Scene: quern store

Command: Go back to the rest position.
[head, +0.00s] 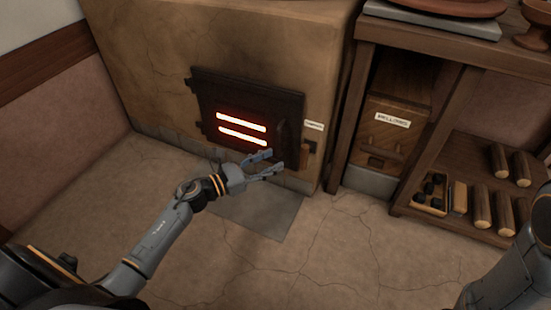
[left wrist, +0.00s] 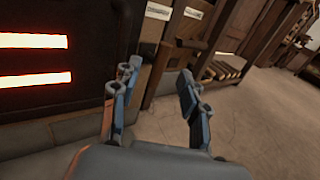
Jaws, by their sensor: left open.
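My left gripper (head: 272,164) is open and empty in front of the dark oven door (head: 258,102), near its lower right corner in the head view. Its two fingers also show spread in the left wrist view (left wrist: 160,90), with nothing between them. The door is shut, and two glowing slots (head: 241,123) show in it. The slots also show at the left of the left wrist view (left wrist: 34,61). Part of my right arm (head: 515,270) shows at the lower right of the head view, but its gripper is out of view.
The clay oven (head: 300,50) stands at the back. A wooden workbench (head: 345,120) with a labelled box (head: 390,118), logs (head: 507,180) and a small tray of dark lumps (head: 432,193) is on the right. A grey slab (head: 255,210) lies on the floor. The cracked floor in front is clear.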

